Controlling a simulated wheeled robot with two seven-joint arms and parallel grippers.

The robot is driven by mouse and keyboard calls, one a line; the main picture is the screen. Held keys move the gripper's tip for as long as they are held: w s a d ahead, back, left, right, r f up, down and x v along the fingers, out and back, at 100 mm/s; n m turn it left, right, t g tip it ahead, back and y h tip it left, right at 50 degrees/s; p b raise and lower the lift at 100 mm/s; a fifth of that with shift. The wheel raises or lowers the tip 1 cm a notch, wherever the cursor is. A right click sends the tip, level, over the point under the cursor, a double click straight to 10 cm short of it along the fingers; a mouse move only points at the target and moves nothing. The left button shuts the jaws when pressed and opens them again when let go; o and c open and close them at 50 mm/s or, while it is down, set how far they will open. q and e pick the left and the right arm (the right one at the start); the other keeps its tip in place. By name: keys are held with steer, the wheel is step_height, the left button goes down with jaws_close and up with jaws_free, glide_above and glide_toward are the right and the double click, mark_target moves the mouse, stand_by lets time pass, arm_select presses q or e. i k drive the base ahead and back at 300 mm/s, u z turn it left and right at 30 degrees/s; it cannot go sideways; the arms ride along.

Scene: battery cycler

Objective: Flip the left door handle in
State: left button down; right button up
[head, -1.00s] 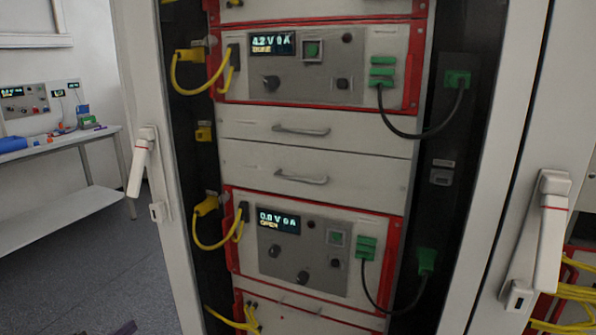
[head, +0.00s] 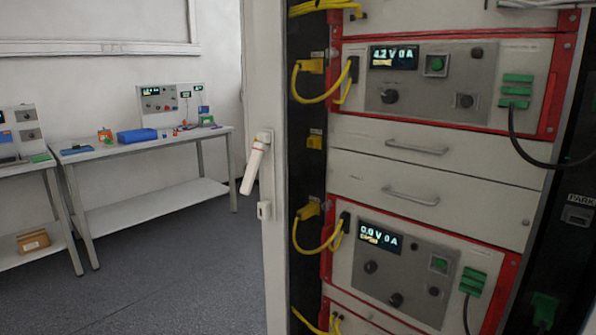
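The left door handle (head: 254,166) is a white lever on the edge of the left cabinet door (head: 271,90), left of the instrument rack. It hangs down and tilts out to the left, with its lower end away from the door. A small white catch (head: 264,210) sits on the door below it. Neither of my grippers shows in the head view, so I cannot see whether they are open or shut.
The rack holds a cycler unit reading 4.2V (head: 440,85), two plain drawers (head: 430,170) and a lower unit reading 0.0V (head: 400,260). Yellow cables (head: 320,95) loop at its left. A workbench (head: 150,150) stands behind at left. The grey floor (head: 180,280) between is clear.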

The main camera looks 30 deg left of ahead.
mark_target(251, 169)
steer(key=u, duration=0.6)
steer(key=k, duration=0.7)
steer(key=u, duration=1.05)
steer(key=i, duration=1.35)
steer(key=z, duration=0.95)
steer(key=i, duration=0.55)
steer(key=z, duration=0.5)
